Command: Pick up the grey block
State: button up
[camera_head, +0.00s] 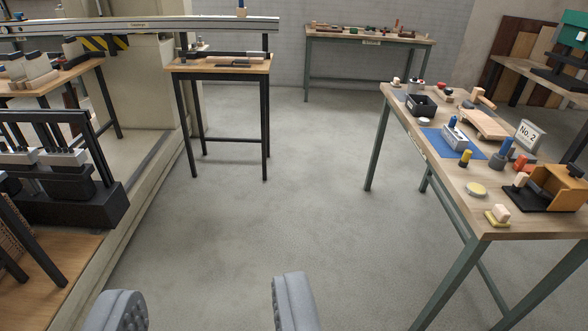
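A light grey block-shaped piece (455,140) sits on the blue mat (476,156) on the right-hand table (466,203). A blue upright part shows at its far side; I cannot tell if the two are joined. My gripper (207,300) shows as two grey ribbed fingers at the bottom edge, wide apart. It is open, with only floor between the fingers. It is well to the left of the right-hand table and apart from everything.
The right-hand table also holds a black bin (421,105), a No. 2 sign (528,135), an orange fixture (560,186) and several small parts. Another bench (369,39) stands at the back wall. A machine and small table (221,66) stand left. The middle floor is clear.

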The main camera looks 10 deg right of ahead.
aim_at(466, 105)
jog(key=u, duration=0.05)
jog(key=i, duration=4.05)
jog(key=z, duration=2.1)
jog(key=i, duration=2.55)
jog(key=z, duration=0.15)
